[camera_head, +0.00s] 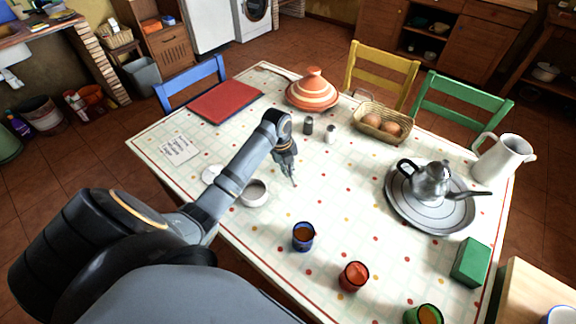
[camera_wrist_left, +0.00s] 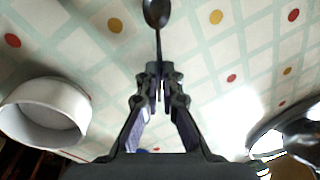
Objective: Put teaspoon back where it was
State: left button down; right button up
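The teaspoon (camera_wrist_left: 157,16) is dark and shiny. In the left wrist view its bowl points to the top edge and its handle runs down between my fingertips. My left gripper (camera_wrist_left: 160,82) is shut on the handle. In the head view my left gripper (camera_head: 289,165) points down over the patterned tablecloth, right of a white cup (camera_head: 254,193). The spoon is too small there to make out clearly. The cup also shows at the left of the left wrist view (camera_wrist_left: 45,110). A white saucer (camera_head: 211,173) is partly hidden by my left arm. My right gripper is not in view.
Blue (camera_head: 303,237), red (camera_head: 353,276) and green (camera_head: 425,314) cups stand along the near side. A silver tray (camera_head: 398,211) bears a teapot (camera_head: 432,181) at right. Shakers (camera_head: 309,126), a striped tagine (camera_head: 313,92) and an egg basket (camera_head: 373,130) stand behind my gripper.

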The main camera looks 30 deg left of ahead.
pick_arm(q)
jog(key=c, duration=1.4)
grip_release()
jog(key=shift+c, duration=0.2)
jog(key=shift+a+r, duration=0.1)
jog(key=shift+r, duration=0.2)
notch_tip(320, 180, up, 11)
jog(key=s, duration=0.1)
jog(key=shift+s+a+r, duration=0.15)
jog(key=shift+s+a, duration=0.1)
jog(key=shift+a, duration=0.2)
